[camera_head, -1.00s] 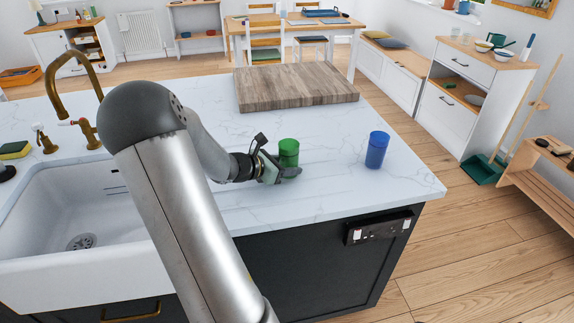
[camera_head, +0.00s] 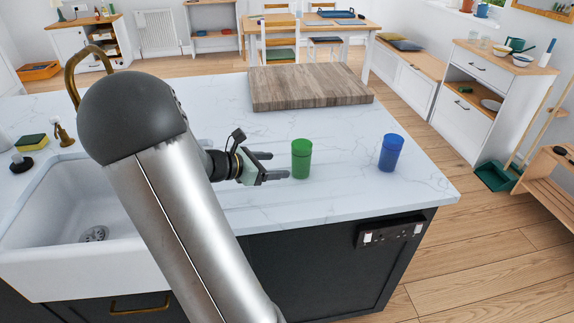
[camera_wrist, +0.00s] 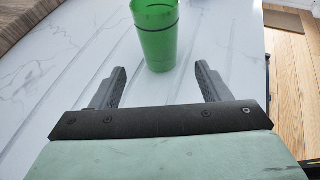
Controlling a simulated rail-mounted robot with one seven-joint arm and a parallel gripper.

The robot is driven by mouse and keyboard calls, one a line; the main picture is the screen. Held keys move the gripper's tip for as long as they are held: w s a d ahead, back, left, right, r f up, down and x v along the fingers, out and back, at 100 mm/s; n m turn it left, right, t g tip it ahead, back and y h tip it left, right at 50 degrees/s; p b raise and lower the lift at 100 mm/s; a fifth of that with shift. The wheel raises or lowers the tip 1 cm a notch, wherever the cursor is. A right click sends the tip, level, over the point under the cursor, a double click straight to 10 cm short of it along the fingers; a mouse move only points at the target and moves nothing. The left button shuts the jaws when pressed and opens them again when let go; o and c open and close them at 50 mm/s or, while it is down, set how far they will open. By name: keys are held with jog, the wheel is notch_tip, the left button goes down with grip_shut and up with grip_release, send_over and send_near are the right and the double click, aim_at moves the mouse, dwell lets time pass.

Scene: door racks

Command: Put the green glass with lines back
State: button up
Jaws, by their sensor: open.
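The green glass (camera_head: 301,158) stands upright on the white marble counter, with a thin dark line around it near the top. It also shows in the wrist view (camera_wrist: 157,38), just beyond the fingertips and roughly centred between them; its top is cut off there. My gripper (camera_head: 276,165) is open and empty, low over the counter to the left of the glass. In the wrist view its two fingers (camera_wrist: 162,80) are spread apart, with a gap between them and the glass.
A blue glass (camera_head: 391,153) stands to the right on the counter (camera_head: 345,190). A wooden board (camera_head: 310,88) lies behind. The white sink (camera_head: 90,215) is at left. A black panel (camera_head: 390,232) is on the counter's front. The counter between the two glasses is clear.

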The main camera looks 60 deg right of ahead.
jog(key=shift+v, duration=1.15)
jog(key=s+a+m+t+y, duration=0.1)
jog(key=a+m+y, duration=0.3)
jog(key=a, duration=0.9)
jog(key=s+a+f+m+t+y, duration=0.1)
jog(key=s+a+m+t+y, duration=0.1)
jog(key=a, duration=1.1)
jog(key=s+a+m+t+y, duration=0.1)
jog(key=a+m+t+y, duration=0.2)
jog(key=a, duration=1)
jog(key=m+y, duration=0.3)
jog(key=shift+s+a+f+t, duration=0.3)
jog(key=shift+a, duration=0.05)
